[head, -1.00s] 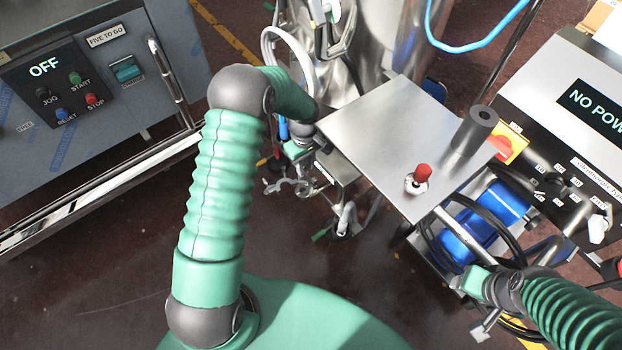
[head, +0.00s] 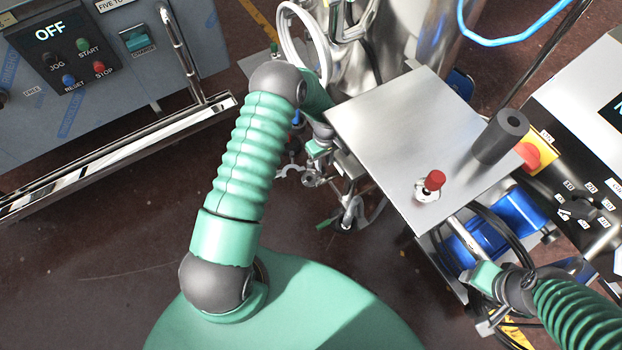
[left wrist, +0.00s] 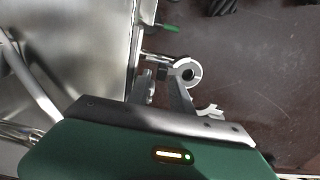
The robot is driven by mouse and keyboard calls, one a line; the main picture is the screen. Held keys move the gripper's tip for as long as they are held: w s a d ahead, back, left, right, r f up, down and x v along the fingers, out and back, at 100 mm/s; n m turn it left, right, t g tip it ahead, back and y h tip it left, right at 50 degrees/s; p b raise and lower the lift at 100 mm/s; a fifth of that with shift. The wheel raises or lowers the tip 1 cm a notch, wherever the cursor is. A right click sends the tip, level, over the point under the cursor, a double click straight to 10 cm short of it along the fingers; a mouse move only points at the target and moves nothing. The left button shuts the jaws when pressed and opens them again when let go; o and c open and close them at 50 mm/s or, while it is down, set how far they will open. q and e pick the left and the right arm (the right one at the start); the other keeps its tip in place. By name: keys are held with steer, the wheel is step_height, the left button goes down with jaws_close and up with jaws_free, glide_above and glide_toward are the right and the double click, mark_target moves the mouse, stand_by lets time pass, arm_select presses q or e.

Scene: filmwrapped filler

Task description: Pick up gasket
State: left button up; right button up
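In the left wrist view a pale ring (left wrist: 185,73) with a dark centre shows at the end of a metal fitting; I cannot tell whether it is the gasket. A small ring-like fitting also shows in the head view (head: 312,178), below my left gripper (head: 318,152). The left gripper is beside the metal cart, and its fingers are too hidden to tell open from shut. A hooked, open clamp piece (left wrist: 210,111) is close to the ring, right above my green hand. My right gripper (head: 490,320) is low at the right, its fingers unclear.
A steel tabletop (head: 400,125) with a dark grey cylinder (head: 500,138) and a red-topped knob (head: 433,183) stands right of my left gripper. A blue motor (head: 482,240) is under it. A control cabinet (head: 110,75) with a chrome rail is at left. Open floor lies between.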

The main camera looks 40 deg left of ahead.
mark_target(323, 168)
arm_select(q)
steer(key=f, duration=0.1)
steer(key=f+b, duration=0.1)
steer(key=f, duration=0.1)
steer(key=shift+s+f, duration=0.2)
steer(key=shift+f, duration=0.1)
steer(key=shift+w+f, duration=0.1)
steer(key=shift+f, duration=0.25)
steer(key=shift+r, duration=0.1)
jaws_close()
